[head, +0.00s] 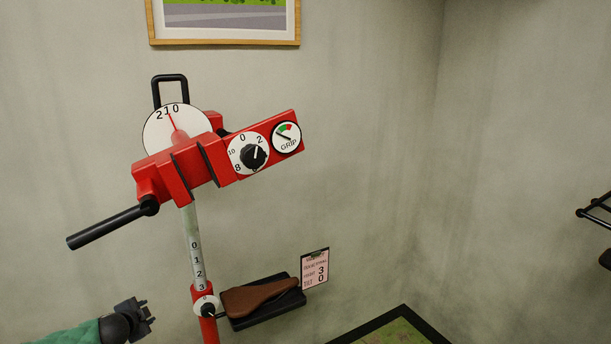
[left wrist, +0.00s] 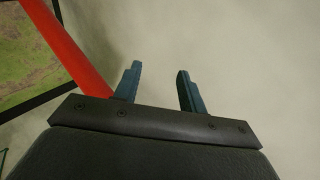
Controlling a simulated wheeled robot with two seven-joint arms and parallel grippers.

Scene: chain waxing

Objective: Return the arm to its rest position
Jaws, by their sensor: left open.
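My left gripper (head: 141,311) is low at the left in the head view, to the left of the red and grey stand post (head: 193,240). It is empty and apart from the stand. In the left wrist view its two fingers (left wrist: 157,88) stand apart with only the pale wall between them. The red post (left wrist: 75,55) passes to the left of the fingers there. My right gripper is in neither view.
The red clamp head (head: 195,165) with dials and a black handle (head: 105,227) tops the stand. A brown saddle (head: 257,296) lies on a black tray beside a pink card (head: 315,270). A black rack (head: 597,208) is at the right edge.

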